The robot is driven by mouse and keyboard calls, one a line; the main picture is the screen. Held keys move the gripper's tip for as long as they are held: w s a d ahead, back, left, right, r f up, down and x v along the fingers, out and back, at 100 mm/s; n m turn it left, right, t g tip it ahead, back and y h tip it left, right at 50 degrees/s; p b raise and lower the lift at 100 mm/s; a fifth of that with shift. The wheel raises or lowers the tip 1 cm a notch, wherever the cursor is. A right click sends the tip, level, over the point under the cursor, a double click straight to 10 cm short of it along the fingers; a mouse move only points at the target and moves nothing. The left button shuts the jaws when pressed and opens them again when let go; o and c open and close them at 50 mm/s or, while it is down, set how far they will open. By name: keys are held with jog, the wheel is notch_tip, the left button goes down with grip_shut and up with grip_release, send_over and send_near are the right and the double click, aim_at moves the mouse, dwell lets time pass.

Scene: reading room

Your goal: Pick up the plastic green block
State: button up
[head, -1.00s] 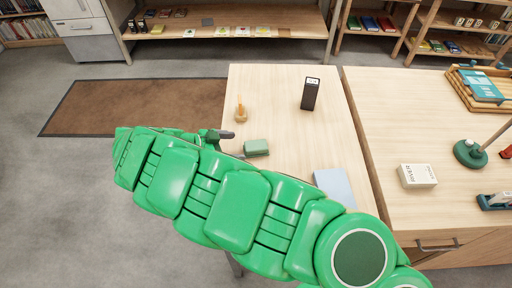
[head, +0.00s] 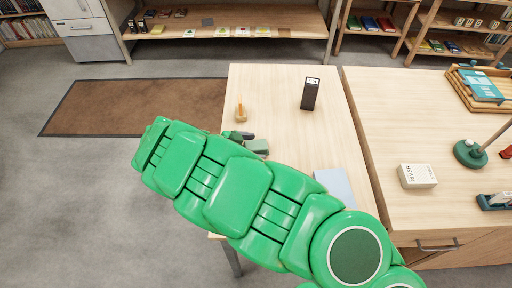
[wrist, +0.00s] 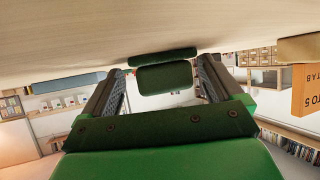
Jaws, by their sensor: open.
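The green block (head: 257,146) lies on the near part of the light wooden table (head: 290,110), partly hidden behind my arm in the head view. In the wrist view the green block (wrist: 166,78) appears centred between my two fingers, beyond or level with their tips, close to the table surface. A dark green strip (wrist: 163,56) shows beside it; I cannot tell whether it is part of the block. My gripper (head: 239,134) is open, just left of the block in the head view, mostly hidden by my arm. I see no clear contact with the block.
A dark upright box (head: 310,94) stands farther back. A pale blue flat item (head: 333,185) lies nearer, right of the block. A second table (head: 420,120) adjoins on the right. The table's middle is clear.

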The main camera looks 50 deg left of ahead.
jog(key=c, duration=1.2)
